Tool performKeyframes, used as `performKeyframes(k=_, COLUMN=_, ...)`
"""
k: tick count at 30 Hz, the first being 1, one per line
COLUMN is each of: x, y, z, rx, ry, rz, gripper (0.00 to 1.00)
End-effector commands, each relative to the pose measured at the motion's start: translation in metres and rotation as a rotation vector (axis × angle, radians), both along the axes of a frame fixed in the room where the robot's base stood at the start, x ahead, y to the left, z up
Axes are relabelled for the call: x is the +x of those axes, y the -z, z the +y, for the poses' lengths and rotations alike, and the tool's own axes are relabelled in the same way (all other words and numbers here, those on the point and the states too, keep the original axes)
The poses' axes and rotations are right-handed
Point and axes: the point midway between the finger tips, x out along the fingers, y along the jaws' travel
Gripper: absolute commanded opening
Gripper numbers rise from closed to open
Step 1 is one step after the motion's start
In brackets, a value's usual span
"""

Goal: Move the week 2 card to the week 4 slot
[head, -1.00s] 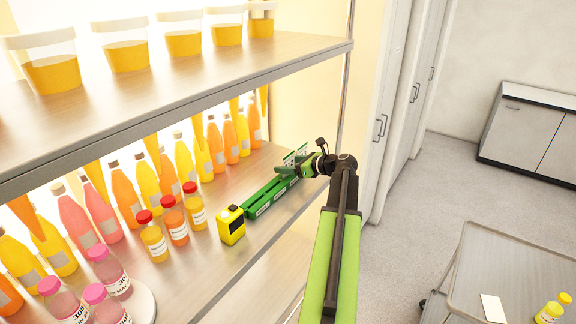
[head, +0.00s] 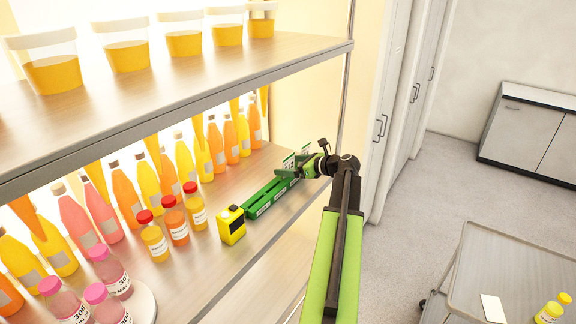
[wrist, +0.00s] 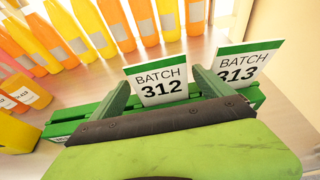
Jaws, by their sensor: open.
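A white card with a green top edge, reading BATCH 312 (wrist: 161,84), stands in a long green holder (wrist: 62,130) in the wrist view. A similar card reading BATCH 313 (wrist: 243,66) stands to its right. No week label is readable on either. My gripper (wrist: 163,92) is open, with one finger on each side of the BATCH 312 card; I cannot tell whether either touches it. In the head view, the holder (head: 266,197) lies along the shelf, and my gripper (head: 300,168) is over its far end, partly hiding the cards (head: 289,161).
A yellow device with a dark screen (head: 231,225) stands at the holder's near end. Red-capped sample bottles (head: 173,220) and rows of juice bottles (head: 122,195) stand left and behind. An upper shelf (head: 200,85) with tubs hangs above. A side table (head: 500,250) is at right.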

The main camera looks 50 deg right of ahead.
Motion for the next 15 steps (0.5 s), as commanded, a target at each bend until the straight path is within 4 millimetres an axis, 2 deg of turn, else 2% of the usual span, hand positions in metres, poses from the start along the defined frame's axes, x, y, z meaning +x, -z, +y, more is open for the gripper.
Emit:
performKeyframes(k=6, x=-0.052, y=-0.025, z=-0.003, rx=0.000, ry=0.005, rz=-0.001, gripper=0.93)
performKeyframes(k=15, x=-0.126, y=-0.051, z=-0.009, rx=-0.001, ry=0.003, rz=-0.001, gripper=0.93)
